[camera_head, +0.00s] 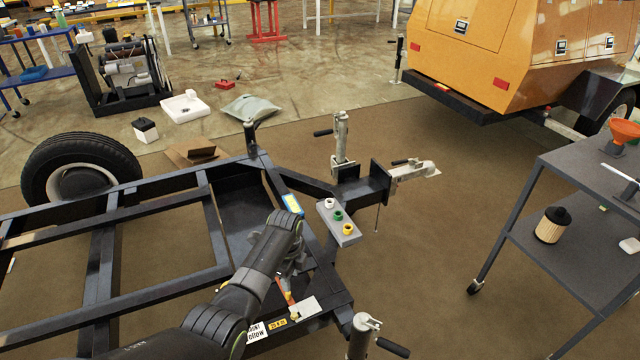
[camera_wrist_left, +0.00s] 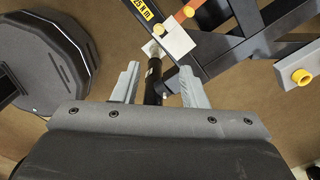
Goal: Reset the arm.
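My left arm comes in from the lower left in the head view, over the black trailer frame (camera_head: 105,250). My left gripper (camera_head: 290,258) is mostly hidden behind its wrist there. In the left wrist view the two grey fingers of my left gripper (camera_wrist_left: 160,78) stand apart, with no object seen clamped. A dark post (camera_wrist_left: 153,85) shows in the gap between them; I cannot tell its depth. My right gripper is in neither view.
A grey button box (camera_head: 345,236) with white, green and yellow buttons is on the frame. An orange lever (camera_head: 284,291) and a jack (camera_head: 361,338) are near my arm. A dark cart (camera_head: 570,215) stands right, an orange machine (camera_head: 480,50) behind. Floor between is clear.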

